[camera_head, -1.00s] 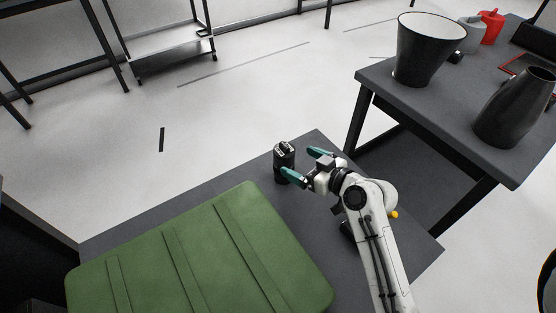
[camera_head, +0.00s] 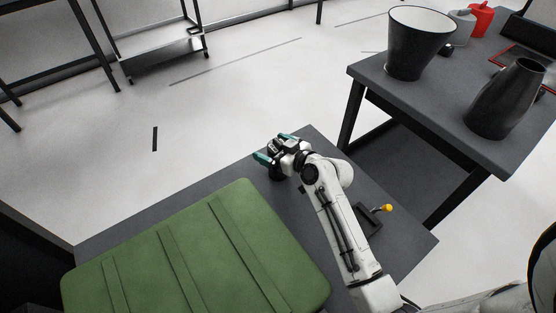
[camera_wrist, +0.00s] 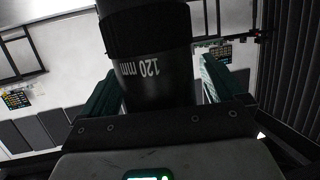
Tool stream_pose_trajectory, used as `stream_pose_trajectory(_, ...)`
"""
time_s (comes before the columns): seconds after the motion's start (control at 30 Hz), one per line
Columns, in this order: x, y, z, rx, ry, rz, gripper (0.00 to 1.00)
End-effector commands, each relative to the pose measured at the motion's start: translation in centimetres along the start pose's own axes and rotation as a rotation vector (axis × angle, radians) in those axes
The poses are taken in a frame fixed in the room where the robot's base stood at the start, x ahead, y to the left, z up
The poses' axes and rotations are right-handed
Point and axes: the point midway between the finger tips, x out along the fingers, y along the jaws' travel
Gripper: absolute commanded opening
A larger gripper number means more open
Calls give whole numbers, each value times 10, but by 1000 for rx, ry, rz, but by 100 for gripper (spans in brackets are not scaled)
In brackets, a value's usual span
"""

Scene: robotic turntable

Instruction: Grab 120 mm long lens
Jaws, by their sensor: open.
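The black lens (camera_head: 274,173) stands upright on the grey table near its far edge, mostly hidden behind my gripper in the head view. In the wrist view the lens (camera_wrist: 148,50) fills the middle and carries white "120 mm" lettering, upside down. My gripper (camera_head: 275,149) has its teal fingers on either side of the lens. In the wrist view the gripper (camera_wrist: 155,85) is open, with one finger left and one right of the lens barrel. A gap shows beside the right finger; whether the left finger touches cannot be told.
A large green case (camera_head: 195,255) lies on the same table (camera_head: 160,218) at the left. A small dark item with a yellow knob (camera_head: 386,208) is right of my arm. A second table (camera_head: 420,100) at the right holds a black-and-white bucket (camera_head: 418,45) and a dark vase (camera_head: 505,100).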

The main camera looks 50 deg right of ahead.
Motion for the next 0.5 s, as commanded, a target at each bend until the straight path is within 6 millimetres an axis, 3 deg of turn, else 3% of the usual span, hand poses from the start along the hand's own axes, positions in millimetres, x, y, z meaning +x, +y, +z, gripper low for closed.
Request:
stream_pose_trajectory(0.07,0,0,0,0,0,0,95)
stream_pose_trajectory(0.5,0,0,0,0,0,0,53)
